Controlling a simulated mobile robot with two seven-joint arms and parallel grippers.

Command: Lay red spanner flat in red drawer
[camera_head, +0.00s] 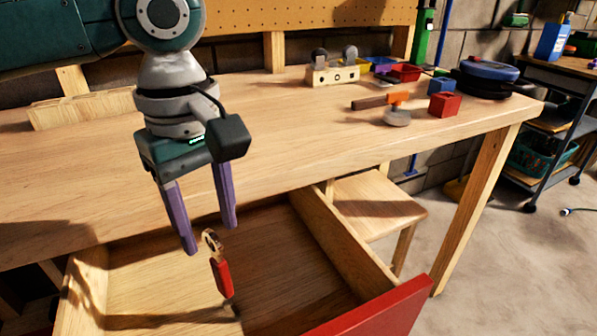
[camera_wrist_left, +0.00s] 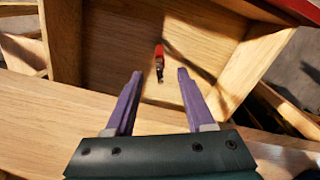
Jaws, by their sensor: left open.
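The red spanner (camera_head: 221,275) has a red handle and a metal head. It is over or on the floor of the open red drawer (camera_head: 375,312), its head towards my left gripper; I cannot tell whether it lies flat or touches the floor. My left gripper (camera_head: 212,240) has purple fingers, open and empty, pointing down into the drawer just above the spanner's head. In the left wrist view, the spanner (camera_wrist_left: 159,62) shows beyond and between the open fingertips (camera_wrist_left: 160,74), apart from both. My right gripper is not in view.
The wooden workbench (camera_head: 290,135) stands behind and above the drawer. It carries a hammer (camera_head: 397,100), a red block (camera_head: 445,104), a blue block (camera_head: 441,85) and small coloured bins (camera_head: 404,72). A wooden stool (camera_head: 375,205) stands right of the drawer, whose interior is otherwise clear.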

